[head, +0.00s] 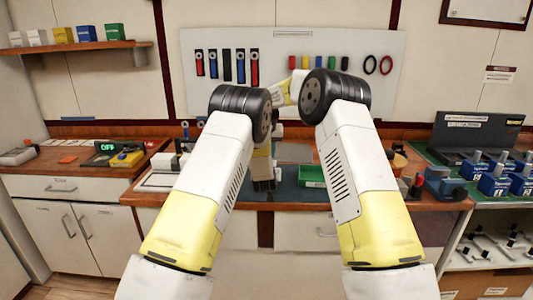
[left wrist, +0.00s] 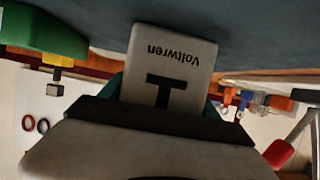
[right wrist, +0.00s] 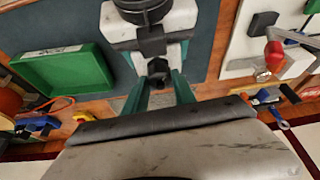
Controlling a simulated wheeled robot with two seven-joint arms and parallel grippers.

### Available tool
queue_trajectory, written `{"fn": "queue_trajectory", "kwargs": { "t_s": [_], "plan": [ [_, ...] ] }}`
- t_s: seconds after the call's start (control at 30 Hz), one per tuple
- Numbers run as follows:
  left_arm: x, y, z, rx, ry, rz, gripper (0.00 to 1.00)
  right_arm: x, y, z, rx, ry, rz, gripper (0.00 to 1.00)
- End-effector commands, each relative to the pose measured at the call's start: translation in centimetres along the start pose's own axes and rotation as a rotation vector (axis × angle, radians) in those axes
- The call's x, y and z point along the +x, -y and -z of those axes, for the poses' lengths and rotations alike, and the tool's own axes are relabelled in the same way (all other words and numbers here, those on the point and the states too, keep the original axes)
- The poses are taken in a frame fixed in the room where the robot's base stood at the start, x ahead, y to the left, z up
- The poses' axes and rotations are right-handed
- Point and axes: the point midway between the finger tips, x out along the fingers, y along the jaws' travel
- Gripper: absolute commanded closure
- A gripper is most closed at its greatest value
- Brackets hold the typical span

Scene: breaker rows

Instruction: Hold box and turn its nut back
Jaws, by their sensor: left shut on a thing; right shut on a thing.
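The box (left wrist: 172,52), pale grey with "Voltwren" and a large T, fills the middle of the left wrist view. My left gripper (left wrist: 163,92) is shut on it, with teal fingers at its two sides. My right gripper (right wrist: 158,92) has its teal fingers closed about a small dark part, apparently the nut (right wrist: 158,69). White and black parts lie just beyond it; I cannot tell which belong to the box. In the head view my arms hide the box and the nut, and the fingertips do not show clearly.
A green tray (right wrist: 65,68) lies on the bench beside the work spot; it also shows in the head view (head: 312,176). A red-knobbed clamp (right wrist: 274,52) is on the other side. Blue units (head: 494,181) stand at the right. Tools hang on a white board (head: 270,45) behind.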

Motion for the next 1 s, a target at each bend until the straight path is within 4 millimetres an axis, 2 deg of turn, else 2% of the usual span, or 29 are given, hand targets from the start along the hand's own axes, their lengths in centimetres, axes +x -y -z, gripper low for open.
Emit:
{"fn": "queue_trajectory", "kwargs": {
  "t_s": [0.27, 1.0],
  "plan": [
    [0.01, 0.02, 0.16, -0.001, -0.003, 0.0, 0.95, -0.01, -0.05, -0.02, -0.047, 0.002, 0.021, 1.0],
    [0.02, 0.04, 0.13, 0.0, -0.003, 0.001, 0.95, -0.01, -0.3, 0.09, -0.454, 0.001, 0.189, 1.0]
  ]
}}
